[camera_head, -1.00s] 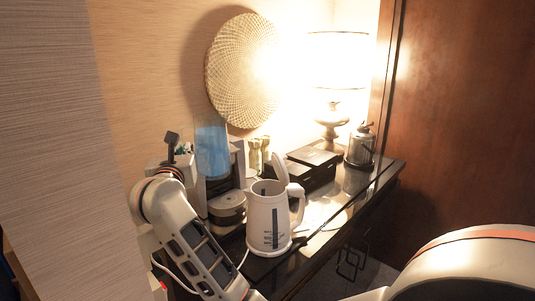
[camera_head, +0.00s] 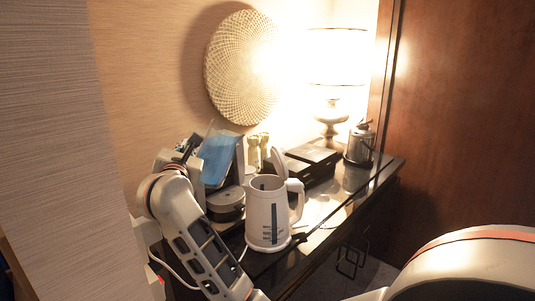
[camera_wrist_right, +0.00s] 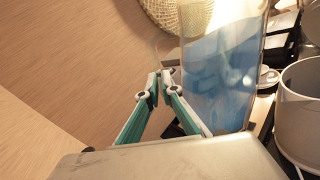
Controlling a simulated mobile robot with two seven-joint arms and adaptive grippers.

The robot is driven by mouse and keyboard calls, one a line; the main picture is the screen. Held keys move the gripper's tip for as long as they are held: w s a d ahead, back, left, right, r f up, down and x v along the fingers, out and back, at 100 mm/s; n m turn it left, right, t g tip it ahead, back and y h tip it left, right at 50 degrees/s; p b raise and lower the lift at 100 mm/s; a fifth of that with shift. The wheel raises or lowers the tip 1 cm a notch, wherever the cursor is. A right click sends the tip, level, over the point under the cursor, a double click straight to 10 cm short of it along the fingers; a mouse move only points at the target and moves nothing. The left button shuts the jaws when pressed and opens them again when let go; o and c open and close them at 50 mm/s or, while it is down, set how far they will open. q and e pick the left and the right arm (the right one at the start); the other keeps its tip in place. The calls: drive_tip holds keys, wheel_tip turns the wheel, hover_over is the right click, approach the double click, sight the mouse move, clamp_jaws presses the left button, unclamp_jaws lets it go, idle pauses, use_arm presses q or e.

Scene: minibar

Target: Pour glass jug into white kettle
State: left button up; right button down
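The glass jug (camera_head: 217,158), part filled with blue liquid, is tilted to the right in the head view, up behind and left of the white kettle. My right gripper (camera_head: 189,147) is shut on the jug's left side, seemingly its clear handle. The right wrist view shows the fingers (camera_wrist_right: 162,84) drawn together beside the jug (camera_wrist_right: 222,85). The white kettle (camera_head: 265,220) stands upright with its lid raised and its top open. Its open rim appears at the right edge of the wrist view (camera_wrist_right: 303,110). I see no liquid stream. My left gripper is not in view.
A round dark-and-silver base (camera_head: 226,205) sits left of the kettle. Black boxes (camera_head: 310,168) are behind it, and a metal canister (camera_head: 361,145) and lit lamp (camera_head: 332,75) stand further back. Small bottles (camera_head: 258,148) stand near the wall. The counter right of the kettle is mostly clear.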

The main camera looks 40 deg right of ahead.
drive_tip(key=shift+s+d+m+b, duration=0.25)
drive_tip(key=shift+m+b, duration=0.25)
drive_tip(key=shift+b, duration=0.05)
drive_tip(key=shift+s+d+r+p, duration=0.1)
drive_tip(key=shift+d+r+p, duration=0.2)
drive_tip(key=shift+r, duration=0.2)
drive_tip(key=shift+a+r+m, duration=0.1)
drive_tip(key=shift+a+m, duration=0.05)
drive_tip(key=shift+m, duration=0.15)
drive_tip(key=shift+s+d+r, duration=0.15)
drive_tip(key=shift+d, duration=0.1)
drive_tip(key=shift+r, duration=0.2)
drive_tip(key=shift+m, duration=0.3)
drive_tip(key=shift+s+d+r, duration=0.1)
drive_tip(key=shift+d+r, duration=0.05)
drive_tip(key=shift+d, duration=0.05)
drive_tip(key=shift+a+r+m, duration=0.1)
drive_tip(key=shift+r+m, duration=0.15)
drive_tip(key=shift+m, duration=0.05)
